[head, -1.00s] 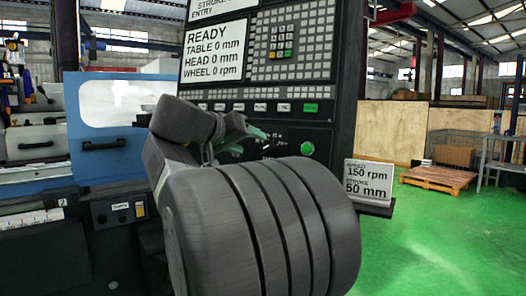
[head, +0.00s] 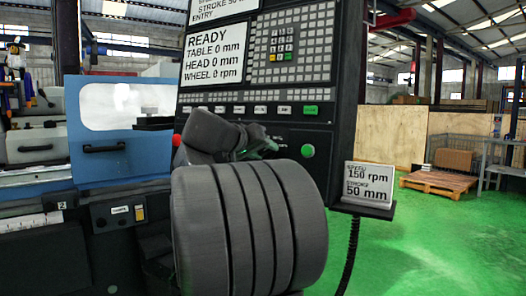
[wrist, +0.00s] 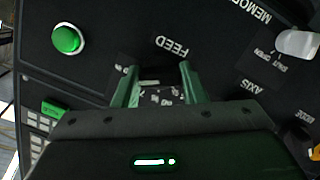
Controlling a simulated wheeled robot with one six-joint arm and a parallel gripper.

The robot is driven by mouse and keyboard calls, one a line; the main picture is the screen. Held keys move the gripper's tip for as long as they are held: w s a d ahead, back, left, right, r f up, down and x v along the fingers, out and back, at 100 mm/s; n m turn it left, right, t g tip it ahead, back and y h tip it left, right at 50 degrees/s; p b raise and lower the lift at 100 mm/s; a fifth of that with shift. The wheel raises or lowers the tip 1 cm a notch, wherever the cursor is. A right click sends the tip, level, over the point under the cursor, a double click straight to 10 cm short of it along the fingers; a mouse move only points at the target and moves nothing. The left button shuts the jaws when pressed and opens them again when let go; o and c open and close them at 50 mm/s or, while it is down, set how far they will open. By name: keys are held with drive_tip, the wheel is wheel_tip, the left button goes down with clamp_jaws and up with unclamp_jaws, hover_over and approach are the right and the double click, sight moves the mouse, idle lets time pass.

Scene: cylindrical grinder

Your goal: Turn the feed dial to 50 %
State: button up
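In the wrist view the FEED label (wrist: 172,45) is on the dark panel, just beyond my gripper (wrist: 158,70). My gripper's two green fingers stand apart, pointing at the panel beneath that label. A dark shape, the feed dial (wrist: 150,82), and small white scale marks show between them. The dial is mostly hidden and its setting cannot be read. I cannot tell whether the fingers touch it. In the head view my gripper (head: 255,146) is at the lower panel, left of the green button, and my own arm hides the dial.
The round green button (wrist: 67,39) also shows in the head view (head: 308,150). A white knob (wrist: 297,43) and the AXIS and MODE labels lie at right in the wrist view. The screen (head: 214,55) reads READY. A sign (head: 369,184) stands right of the panel.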

drive_tip(key=shift+c, duration=0.5)
drive_tip(key=shift+n, duration=0.3)
drive_tip(key=n+p, duration=0.1)
drive_tip(key=n, duration=0.1)
drive_tip(key=shift+n+h+p, duration=0.3)
drive_tip(key=shift+h+p, duration=0.05)
drive_tip(key=shift+h, duration=0.05)
drive_tip(key=n+p, duration=0.1)
drive_tip(key=n, duration=0.3)
drive_tip(key=shift+h, duration=0.4)
drive_tip(key=n+p, duration=0.1)
drive_tip(key=n, duration=0.3)
drive_tip(key=shift+h+p, duration=0.4)
drive_tip(key=shift+f+n+t+p, duration=0.15)
drive_tip(key=shift+n+t+p, duration=0.3)
drive_tip(key=shift+n, duration=1.35)
